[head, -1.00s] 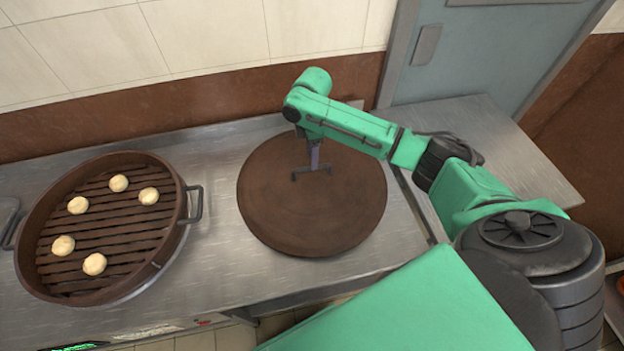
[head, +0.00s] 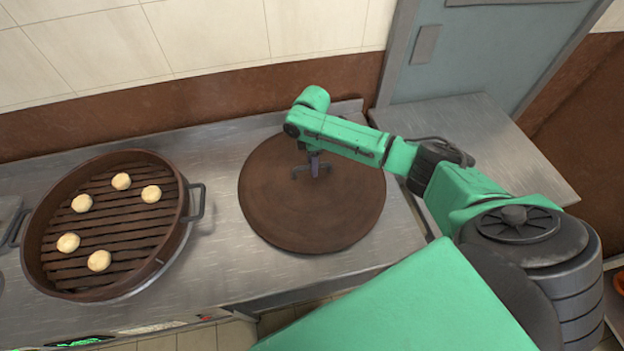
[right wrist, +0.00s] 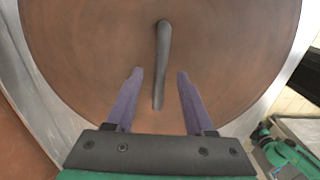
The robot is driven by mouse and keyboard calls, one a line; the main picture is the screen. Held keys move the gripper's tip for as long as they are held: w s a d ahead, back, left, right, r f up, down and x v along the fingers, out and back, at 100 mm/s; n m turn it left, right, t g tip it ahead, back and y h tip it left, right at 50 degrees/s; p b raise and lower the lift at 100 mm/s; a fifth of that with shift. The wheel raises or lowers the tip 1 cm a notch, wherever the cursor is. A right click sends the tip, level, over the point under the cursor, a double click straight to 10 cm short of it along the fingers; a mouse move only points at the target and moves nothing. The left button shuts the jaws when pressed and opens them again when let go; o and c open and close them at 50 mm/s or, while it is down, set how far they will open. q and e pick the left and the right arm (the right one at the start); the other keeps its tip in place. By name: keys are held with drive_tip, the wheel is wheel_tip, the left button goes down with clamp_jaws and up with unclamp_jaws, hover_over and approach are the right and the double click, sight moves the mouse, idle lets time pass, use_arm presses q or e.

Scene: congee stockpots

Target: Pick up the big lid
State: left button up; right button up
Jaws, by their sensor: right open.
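The big lid (head: 312,215) is a wide, flat, dark brown disc on the metal counter, with a dark bar handle near its middle. My right gripper (head: 313,170) is above the lid, pointing down at the handle. In the right wrist view, the handle (right wrist: 162,50) runs lengthwise between the two purple fingers of my open right gripper (right wrist: 158,74), with a gap on each side. I cannot tell exactly how far down the fingers are beside the handle. My left gripper is not in view.
A round brown steamer (head: 170,262) with slats, side handles and several pale buns stands left of the lid. The metal counter (head: 222,170) is bare between them. A brown and tiled wall (head: 205,100) rises behind. A separate metal table (head: 490,135) is at the right.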

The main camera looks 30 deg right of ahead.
clamp_jaws()
drive_tip(key=shift+r, duration=0.1)
idle(1.2)
